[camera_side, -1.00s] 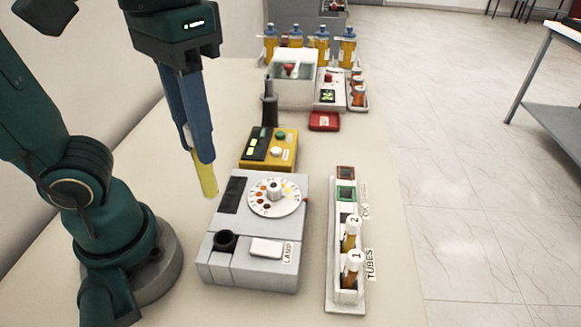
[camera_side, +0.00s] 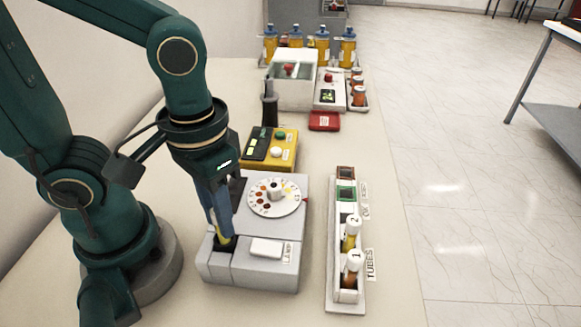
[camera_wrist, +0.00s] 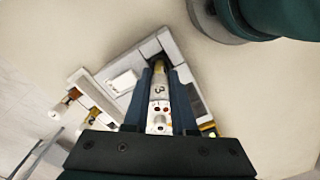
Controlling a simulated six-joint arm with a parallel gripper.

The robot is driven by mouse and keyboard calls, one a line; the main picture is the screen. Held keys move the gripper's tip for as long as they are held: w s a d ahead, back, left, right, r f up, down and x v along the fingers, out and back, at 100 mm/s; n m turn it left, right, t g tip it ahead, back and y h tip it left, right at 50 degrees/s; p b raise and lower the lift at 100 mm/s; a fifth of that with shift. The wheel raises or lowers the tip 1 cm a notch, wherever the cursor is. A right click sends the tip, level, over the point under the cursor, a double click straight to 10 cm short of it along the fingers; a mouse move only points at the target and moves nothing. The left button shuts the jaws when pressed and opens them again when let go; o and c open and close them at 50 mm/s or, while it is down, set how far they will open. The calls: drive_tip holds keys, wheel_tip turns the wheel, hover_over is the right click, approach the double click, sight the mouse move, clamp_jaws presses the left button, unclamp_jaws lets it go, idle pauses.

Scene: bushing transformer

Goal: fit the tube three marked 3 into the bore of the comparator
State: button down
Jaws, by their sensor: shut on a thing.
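The comparator (camera_side: 262,225) is a grey box with a round color dial, a white lamp switch and a dark round bore (camera_side: 226,245) at its near left corner. My gripper (camera_side: 222,232) is shut on tube three (camera_wrist: 159,88), whose mark 3 shows in the wrist view between the fingers (camera_wrist: 158,76). In the side view, a little yellow of the tube shows between the fingertips, right at the bore's mouth. The tube's lower end is at or slightly inside the bore; how deep is hidden by the fingers.
A white rack (camera_side: 345,290) right of the comparator holds tubes 1 (camera_side: 352,264) and 2 (camera_side: 351,234) with white caps. A yellow box (camera_side: 268,148) with buttons stands behind the comparator. Bottles (camera_side: 322,46) and other devices are farther back.

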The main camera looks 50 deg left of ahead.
drive_tip(key=shift+f, duration=0.7)
drive_tip(key=shift+f, duration=0.15)
drive_tip(key=c, duration=0.7)
unclamp_jaws()
wheel_tip(320, 180, up, 12)
drive_tip(key=shift+r, duration=0.1)
drive_tip(key=w+a+f+t, duration=0.1)
drive_tip(key=t, duration=0.1)
drive_tip(key=w+a+f+m+t, duration=0.1)
drive_tip(key=a+f, duration=0.1)
drive_tip(key=w+a+f+t, duration=0.1)
drive_tip(key=t, duration=0.1)
drive_tip(key=shift+w+a+f+m+t, duration=0.1)
drive_tip(key=shift+a+f+m+t, duration=0.05)
drive_tip(key=shift+a+m+t, duration=0.2)
